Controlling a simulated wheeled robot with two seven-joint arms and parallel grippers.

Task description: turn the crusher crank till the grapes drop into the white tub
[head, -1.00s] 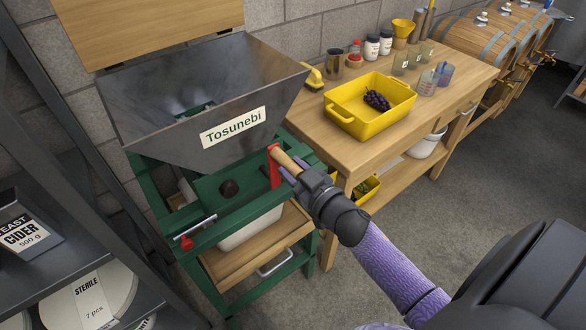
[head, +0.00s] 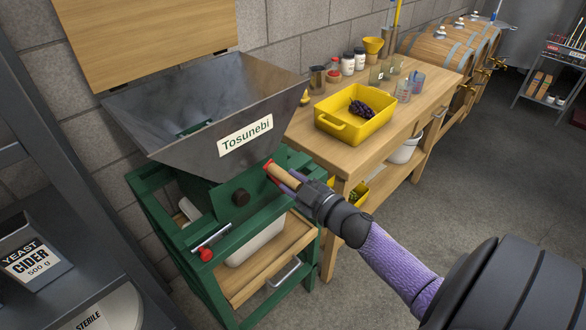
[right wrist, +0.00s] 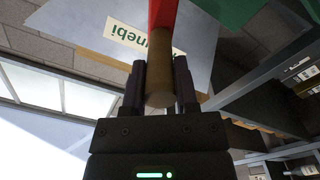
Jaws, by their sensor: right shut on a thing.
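The crusher has a grey metal hopper (head: 190,115) labelled Tosunebi on a green frame (head: 290,162). Its crank is a red arm with a wooden handle (head: 281,175). My right gripper (head: 296,184) is shut on that handle; in the right wrist view the handle (right wrist: 160,95) sits between the two fingers and the red arm (right wrist: 162,14) runs up from it. The white tub (head: 262,240) stands on a wooden shelf under the crusher, partly hidden by the frame. No grapes show in the hopper. A dark bunch of grapes (head: 361,109) lies in a yellow crate on the bench. My left gripper is out of view.
The yellow crate (head: 335,130) stands on a wooden bench (head: 310,140) right of the crusher, with jars and a yellow funnel behind. A grey shelf (head: 75,270) with a cider yeast box is close on the left. Open floor lies at the right.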

